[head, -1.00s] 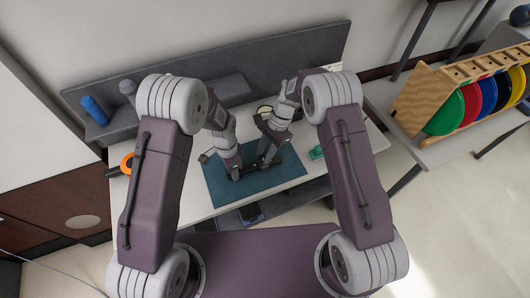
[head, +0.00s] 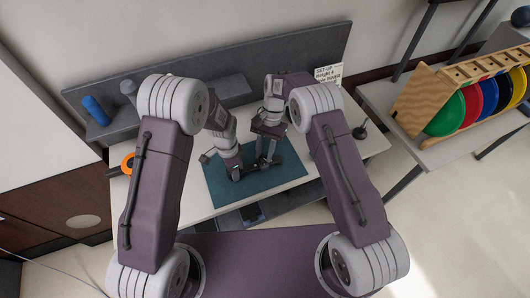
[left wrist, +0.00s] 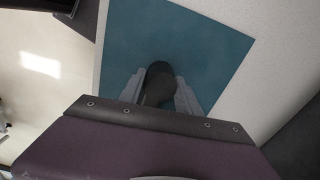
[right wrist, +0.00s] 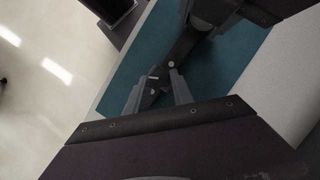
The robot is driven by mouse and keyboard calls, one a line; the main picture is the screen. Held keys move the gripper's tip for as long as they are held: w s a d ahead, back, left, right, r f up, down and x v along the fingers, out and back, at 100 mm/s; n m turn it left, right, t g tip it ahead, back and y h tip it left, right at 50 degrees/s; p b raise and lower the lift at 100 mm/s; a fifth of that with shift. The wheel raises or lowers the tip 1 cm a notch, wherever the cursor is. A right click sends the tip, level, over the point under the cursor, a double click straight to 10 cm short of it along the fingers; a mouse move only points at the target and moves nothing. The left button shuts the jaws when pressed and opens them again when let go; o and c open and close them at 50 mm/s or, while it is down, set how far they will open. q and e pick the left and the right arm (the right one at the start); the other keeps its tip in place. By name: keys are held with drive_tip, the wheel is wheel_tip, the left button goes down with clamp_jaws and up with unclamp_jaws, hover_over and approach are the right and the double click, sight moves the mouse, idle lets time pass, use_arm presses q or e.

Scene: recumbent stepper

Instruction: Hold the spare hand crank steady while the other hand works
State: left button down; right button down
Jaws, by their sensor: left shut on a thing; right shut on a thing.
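The dark hand crank (head: 262,165) is over the teal mat (head: 222,194) on the white table. My left gripper (head: 238,174) is shut on its dark rounded end, which shows between the fingers in the left wrist view (left wrist: 159,80). My right gripper (head: 267,160) is shut on the crank's other end. In the right wrist view the crank's black arm (right wrist: 180,48) runs from my right fingers up toward my left gripper, with a small silver pin near the right fingers. The fingers hide much of both ends.
An orange ring (head: 128,163) is at the table's left edge. A small black stand (head: 360,131) is at the right. A printed card (head: 328,70) leans at the back. A rack of coloured discs stands farther right.

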sight(261, 156)
drive_tip(key=n, duration=0.2)
drive_tip(key=n+h, duration=0.1)
drive_tip(key=n, duration=0.1)
drive_tip(key=n+h, duration=0.1)
drive_tip(key=n, duration=0.1)
drive_tip(key=shift+a+n+g, duration=0.3)
drive_tip(key=shift+a, duration=0.05)
drive_tip(key=n+h, duration=0.1)
drive_tip(key=n, duration=0.2)
drive_tip(key=n+h, duration=0.1)
drive_tip(key=n, duration=0.1)
drive_tip(key=shift+a+n+t+h, duration=0.2)
drive_tip(key=shift+n+t+h, duration=0.1)
drive_tip(key=shift+n+t, duration=0.1)
drive_tip(key=c, duration=1.1)
unclamp_jaws()
wheel_tip(261, 156, up, 10)
